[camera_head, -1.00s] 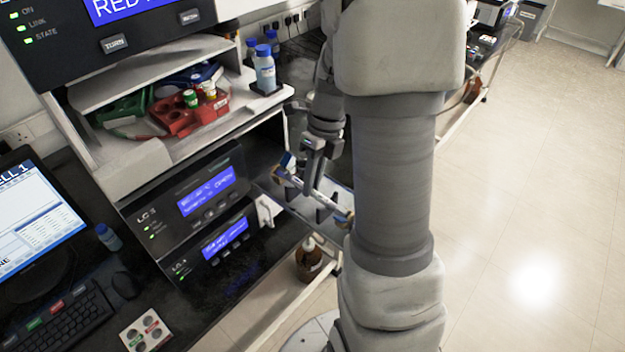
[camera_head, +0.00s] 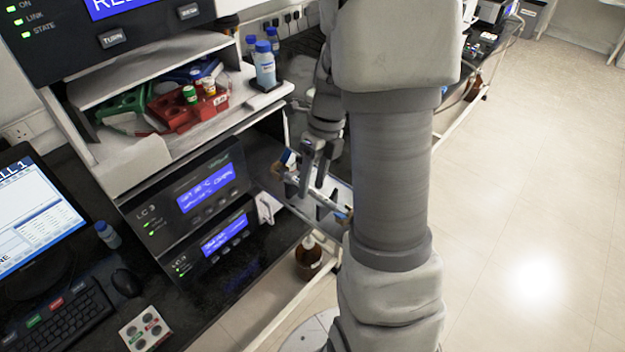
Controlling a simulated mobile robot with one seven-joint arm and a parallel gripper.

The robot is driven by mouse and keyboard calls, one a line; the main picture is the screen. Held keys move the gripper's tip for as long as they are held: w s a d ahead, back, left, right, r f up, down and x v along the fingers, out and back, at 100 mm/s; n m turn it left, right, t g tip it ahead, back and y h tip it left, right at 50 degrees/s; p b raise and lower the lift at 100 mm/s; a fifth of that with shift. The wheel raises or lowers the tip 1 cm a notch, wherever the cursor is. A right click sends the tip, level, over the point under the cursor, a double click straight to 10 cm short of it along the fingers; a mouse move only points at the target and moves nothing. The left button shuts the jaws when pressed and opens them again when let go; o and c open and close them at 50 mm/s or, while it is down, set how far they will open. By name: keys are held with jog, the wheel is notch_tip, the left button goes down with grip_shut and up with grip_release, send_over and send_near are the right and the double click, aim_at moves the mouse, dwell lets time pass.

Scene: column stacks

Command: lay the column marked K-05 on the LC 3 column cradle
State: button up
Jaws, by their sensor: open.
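A slim silver column (camera_head: 293,179) with a blue-and-tan end lies slantwise beside the LC 3 unit (camera_head: 190,195). Its marking is too small to read, so I cannot tell if it is K-05. Dark upright prongs (camera_head: 323,212) on a pale support show under its lower right part; they look like the cradle. My gripper (camera_head: 313,180) is open, pointing down with its fingers at the column's middle. I cannot tell whether a finger touches it.
A brown bottle (camera_head: 309,257) stands on the low shelf below. A shelf above the LC 3 unit holds a red rack (camera_head: 180,110) and a blue-capped bottle (camera_head: 265,66). A monitor (camera_head: 35,215) and keyboard (camera_head: 55,320) are at left. The floor at right is clear.

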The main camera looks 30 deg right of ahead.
jog(key=p+v, duration=0.2)
jog(key=v, duration=1.5)
jog(key=s+a+r+n+t+h, duration=0.1)
jog(key=s+a+n+t, duration=0.2)
jog(key=n, duration=1.3)
jog(key=s+a+r+n+t+h, duration=0.1)
jog(key=s+a+n+t, duration=0.2)
jog(key=s+a+n, duration=0.7)
jog(key=shift+s+a+r+n+h, duration=0.35)
jog(key=shift+a+n, duration=0.3)
jog(key=shift+n, duration=2.35)
